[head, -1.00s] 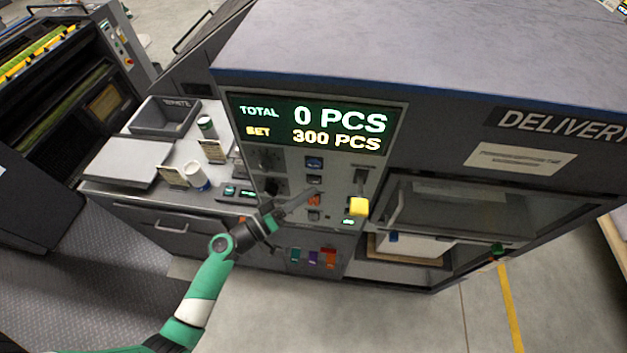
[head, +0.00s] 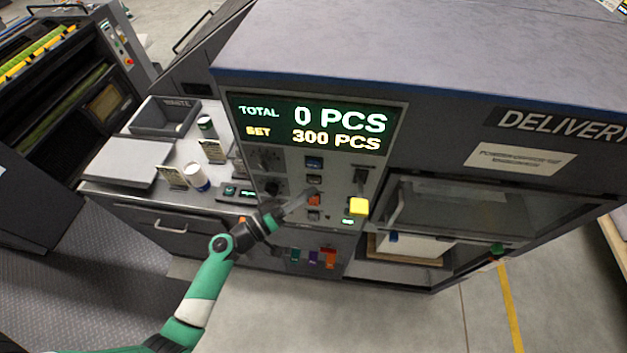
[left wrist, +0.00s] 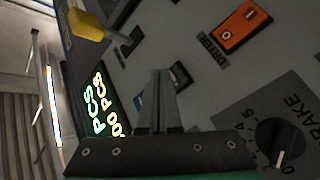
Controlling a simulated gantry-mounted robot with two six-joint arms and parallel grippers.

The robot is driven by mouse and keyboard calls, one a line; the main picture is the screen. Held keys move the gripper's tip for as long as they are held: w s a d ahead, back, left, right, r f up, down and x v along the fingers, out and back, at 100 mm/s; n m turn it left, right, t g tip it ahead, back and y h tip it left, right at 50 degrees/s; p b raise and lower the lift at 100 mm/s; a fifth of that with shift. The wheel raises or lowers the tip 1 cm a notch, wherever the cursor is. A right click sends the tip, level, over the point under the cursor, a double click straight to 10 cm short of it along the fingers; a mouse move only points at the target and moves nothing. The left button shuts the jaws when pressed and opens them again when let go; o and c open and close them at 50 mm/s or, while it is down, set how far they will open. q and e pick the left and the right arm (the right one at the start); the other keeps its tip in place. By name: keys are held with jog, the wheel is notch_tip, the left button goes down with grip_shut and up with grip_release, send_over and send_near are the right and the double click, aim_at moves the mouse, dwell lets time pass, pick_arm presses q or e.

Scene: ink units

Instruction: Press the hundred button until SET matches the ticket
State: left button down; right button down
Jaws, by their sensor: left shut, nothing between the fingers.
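The dark display (head: 315,124) on the delivery unit reads TOTAL 0 PCS and SET 300 PCS; part of it also shows in the left wrist view (left wrist: 99,104). Below it is a column of small controls: a blue button (head: 314,163), a dark one under it (head: 314,180) and an orange rocker switch (head: 314,201). My left gripper (head: 307,197) is shut and empty, its tip close to this column. In the left wrist view its fingers (left wrist: 161,75) partly hide a blue-faced button (left wrist: 180,75). I cannot read which button is the hundred one, nor identify the ticket. My right gripper is out of view.
A yellow knob (head: 358,207) sticks out right of the controls. A brake dial (left wrist: 281,144) is on the panel. A window (head: 455,210) is at the right.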

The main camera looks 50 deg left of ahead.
pick_arm(q)
jog(key=shift+w+a+b, duration=0.25)
jog(key=shift+w+b, duration=0.05)
jog(key=shift+w+a+b, duration=0.3)
jog(key=shift+w+a, duration=0.05)
jog(key=shift+w, duration=0.05)
dwell(1.0)
jog(key=shift+s+d, duration=0.6)
jog(key=shift+s, duration=0.1)
jog(key=s+d, duration=0.1)
jog(key=s, duration=0.1)
jog(key=s+d, duration=0.2)
dwell(0.6)
